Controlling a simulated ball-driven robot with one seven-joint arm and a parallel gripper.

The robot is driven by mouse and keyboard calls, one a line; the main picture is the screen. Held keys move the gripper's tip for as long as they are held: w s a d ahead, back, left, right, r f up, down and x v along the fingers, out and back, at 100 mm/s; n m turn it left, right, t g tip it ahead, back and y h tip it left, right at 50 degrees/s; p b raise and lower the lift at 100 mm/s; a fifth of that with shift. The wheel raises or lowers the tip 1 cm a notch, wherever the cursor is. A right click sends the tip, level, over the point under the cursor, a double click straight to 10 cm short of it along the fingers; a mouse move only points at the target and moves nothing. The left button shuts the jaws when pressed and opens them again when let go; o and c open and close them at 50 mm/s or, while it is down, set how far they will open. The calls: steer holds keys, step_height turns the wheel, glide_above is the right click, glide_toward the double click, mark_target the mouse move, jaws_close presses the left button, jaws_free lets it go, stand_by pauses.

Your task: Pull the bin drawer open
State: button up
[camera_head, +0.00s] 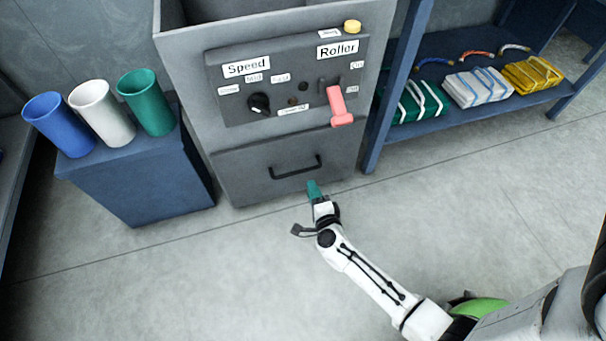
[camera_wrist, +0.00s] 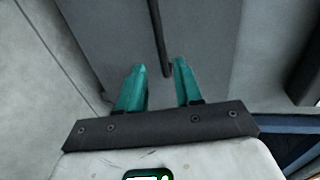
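The bin drawer (camera_head: 240,177) is a grey front panel low on the grey machine, with a black bar handle (camera_head: 295,168) across its middle. The drawer looks closed, flush with the machine body. My gripper (camera_head: 313,186) is just in front of the drawer, below the right part of the handle. In the wrist view my gripper (camera_wrist: 160,72) has two teal fingers spread apart with nothing between them. The dark handle (camera_wrist: 160,38) runs lengthwise in that view, its near end just beyond and between the fingertips. The fingers do not appear to touch it.
Above the drawer is a control panel (camera_head: 218,75) with a black knob and a red lever (camera_head: 338,106). A blue cabinet (camera_head: 140,187) with three cups stands left. A blue shelf (camera_head: 450,115) with folded nets stands right. The floor (camera_head: 180,285) in front is clear.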

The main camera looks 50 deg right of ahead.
mark_target(303, 171)
steer(key=shift+b+x, duration=1.65)
steer(key=shift+x, duration=3.3)
jaws_close()
